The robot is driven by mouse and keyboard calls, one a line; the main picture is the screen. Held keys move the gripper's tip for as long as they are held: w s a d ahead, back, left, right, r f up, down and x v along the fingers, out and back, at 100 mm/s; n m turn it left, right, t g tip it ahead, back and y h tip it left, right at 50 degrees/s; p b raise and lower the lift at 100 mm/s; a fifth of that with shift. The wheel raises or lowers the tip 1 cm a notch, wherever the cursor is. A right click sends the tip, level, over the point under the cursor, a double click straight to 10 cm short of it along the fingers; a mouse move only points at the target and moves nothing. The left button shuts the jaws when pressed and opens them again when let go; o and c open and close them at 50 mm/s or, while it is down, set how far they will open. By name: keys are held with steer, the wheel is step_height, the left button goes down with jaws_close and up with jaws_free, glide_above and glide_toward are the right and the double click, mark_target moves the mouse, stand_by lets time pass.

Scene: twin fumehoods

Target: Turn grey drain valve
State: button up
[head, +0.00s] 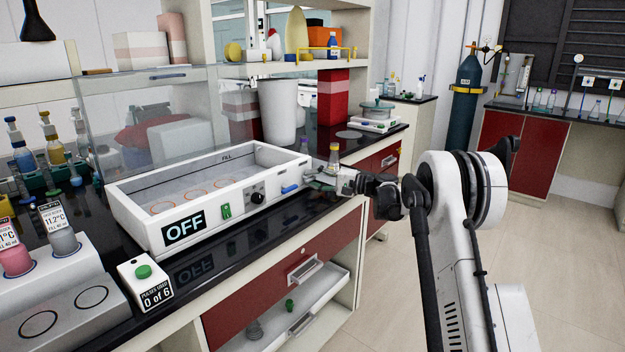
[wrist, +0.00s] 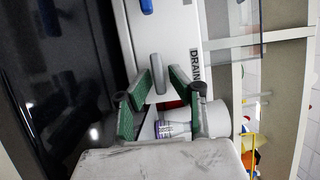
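The grey drain valve (wrist: 156,74) shows in the wrist view as a short grey handle on the white bath wall, left of a DRAIN label (wrist: 195,66). My gripper (wrist: 170,80) is open, with its green-padded fingertips on either side of the handle, the left one closer. I cannot tell whether either finger touches it. In the head view my gripper (head: 318,183) is at the right end of the white bath (head: 150,232), beyond a blue handle (head: 290,189). There the grey valve cannot be made out at my gripper. The bath display (head: 185,227) reads OFF.
The blue handle also shows at the top of the wrist view (wrist: 146,6). A flask with a yellow top (head: 334,155) stands close behind my gripper. A drawer (head: 290,305) is open below the counter. The floor at the right is clear.

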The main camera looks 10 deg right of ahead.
steer(key=shift+o, duration=0.8)
steer(key=v, duration=1.2)
steer(key=s+a+r+n+g+h+p, duration=0.1)
steer(key=s+a+r+h, duration=0.2)
steer(key=s+a, duration=0.3)
steer(key=s+a+r+g+h, duration=0.1)
steer(key=s+a+r+h, duration=0.2)
steer(key=s, duration=0.5)
steer(key=s+a+r+n+g+h+p, duration=0.1)
steer(key=s+a+r+h, duration=0.1)
steer(key=s+a+r, duration=0.45)
steer(key=s+d+f+n+h, duration=0.1)
steer(key=s+f+h, duration=0.1)
steer(key=s, duration=0.8)
steer(key=s+d+f+n+h+p, duration=0.1)
steer(key=s+d+f+h, duration=0.1)
steer(key=s, duration=0.8)
steer(key=s+d+f+n+t+h+p, duration=0.1)
steer(key=s+f, duration=0.4)
steer(key=s, duration=0.5)
steer(key=n+h, duration=0.1)
steer(key=h, duration=0.1)
steer(key=shift+s+d+h, duration=0.15)
steer(key=shift+s+h, duration=0.15)
